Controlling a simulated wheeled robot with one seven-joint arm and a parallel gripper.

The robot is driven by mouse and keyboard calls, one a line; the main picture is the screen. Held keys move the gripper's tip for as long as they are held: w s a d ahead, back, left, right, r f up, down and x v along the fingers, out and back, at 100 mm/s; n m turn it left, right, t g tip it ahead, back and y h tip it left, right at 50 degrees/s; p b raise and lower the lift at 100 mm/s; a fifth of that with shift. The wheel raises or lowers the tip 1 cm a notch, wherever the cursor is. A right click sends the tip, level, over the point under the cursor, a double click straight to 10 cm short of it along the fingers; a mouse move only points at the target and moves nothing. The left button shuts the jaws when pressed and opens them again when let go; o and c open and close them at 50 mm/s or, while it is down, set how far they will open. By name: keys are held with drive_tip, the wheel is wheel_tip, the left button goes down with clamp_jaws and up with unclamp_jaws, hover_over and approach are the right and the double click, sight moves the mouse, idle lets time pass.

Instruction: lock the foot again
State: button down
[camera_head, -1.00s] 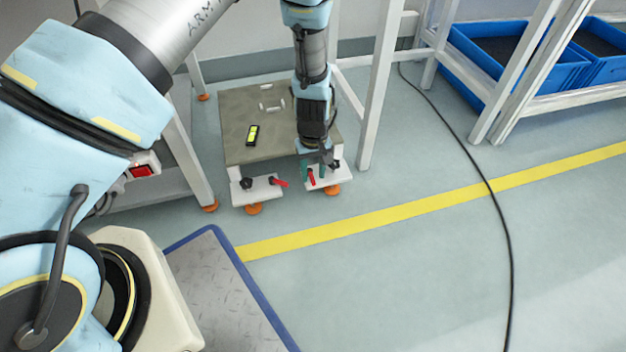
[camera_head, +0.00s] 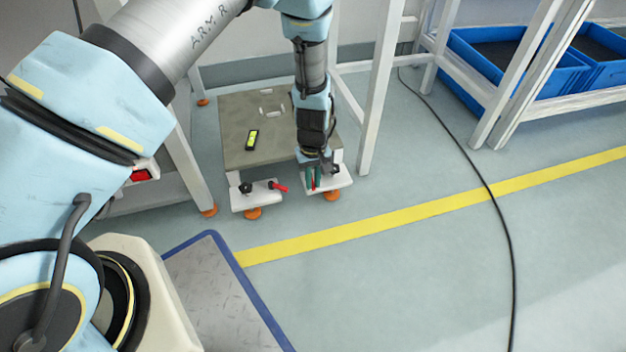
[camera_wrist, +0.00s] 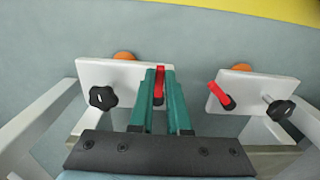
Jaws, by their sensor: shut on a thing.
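A low stand has two white foot brackets at its front, each with a red lever, a black knob and an orange foot. My gripper (camera_head: 314,181) is at the right bracket (camera_head: 340,178) in the head view, its green fingers pointing down. In the wrist view the fingers (camera_wrist: 160,90) are shut on that bracket's red lever (camera_wrist: 160,84), and a black star knob (camera_wrist: 103,97) is beside them. The other bracket (camera_head: 262,198) is free, with its red lever (camera_head: 279,187) sticking out sideways; this lever also shows in the wrist view (camera_wrist: 222,97).
A black and yellow level (camera_head: 252,139) lies on the stand's grey top (camera_head: 235,118). White rack legs (camera_head: 382,90) stand close on the right. Blue crates (camera_head: 480,75) are further right. A black cable (camera_head: 470,160) crosses the floor, and a yellow line (camera_head: 400,207) runs in front.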

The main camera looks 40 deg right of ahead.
drive_tip(key=shift+a+r, duration=0.1)
idle(0.4)
drive_tip(key=shift+w+a+r+m+p, duration=0.15)
drive_tip(key=shift+a+m+p, duration=0.1)
drive_tip(key=shift+m+p, duration=0.8)
drive_tip(key=shift+w+a+m+p, duration=0.15)
drive_tip(key=shift+a+m+p, duration=0.05)
drive_tip(key=shift+m+p, duration=0.45)
drive_tip(key=shift+w+a+m+p, duration=0.15)
drive_tip(key=shift+m+p, duration=0.35)
drive_tip(key=shift+p, duration=0.1)
drive_tip(key=shift+w+a+f+m+p, duration=0.2)
drive_tip(key=shift+m+p, duration=0.35)
drive_tip(key=shift+m, duration=0.4)
drive_tip(key=shift+w+a+r+m+p, duration=0.1)
drive_tip(key=shift+w+m+p, duration=0.35)
drive_tip(key=shift+m, duration=0.45)
drive_tip(key=shift+w+a+f+m+p, duration=0.1)
drive_tip(key=shift+w+a+m+p, duration=0.05)
drive_tip(key=shift+m+p, duration=0.65)
drive_tip(key=shift+m, duration=0.25)
drive_tip(key=c, duration=0.9)
unclamp_jaws()
